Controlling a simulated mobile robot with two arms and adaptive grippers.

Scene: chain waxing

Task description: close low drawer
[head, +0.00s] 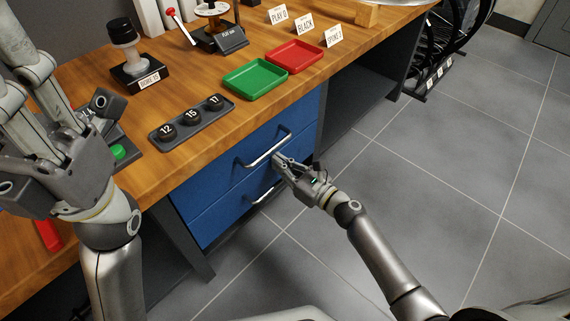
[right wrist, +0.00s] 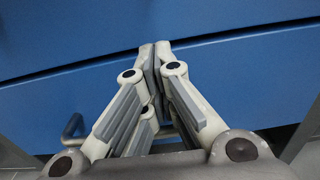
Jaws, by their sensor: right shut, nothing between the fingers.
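The low drawer (head: 225,208) is the lower of two blue fronts under the wooden bench, with a metal bar handle (head: 262,195) partly hidden by my right gripper. It looks flush, or nearly so, with the upper drawer (head: 220,178). My right gripper (head: 277,160) is shut and empty, its tips at the drawer fronts just below the upper handle (head: 268,150). In the right wrist view the closed fingertips (right wrist: 155,50) lie close to the dark seam between the fronts; contact cannot be told. My left gripper (head: 98,112) is above the bench at left; its finger opening is unclear.
The bench top (head: 190,165) holds a green tray (head: 255,79), a red tray (head: 294,57) and a grey holder (head: 191,123) with numbered black pieces. An open dark bay lies right of the drawers. The tiled floor (head: 440,170) on the right is clear.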

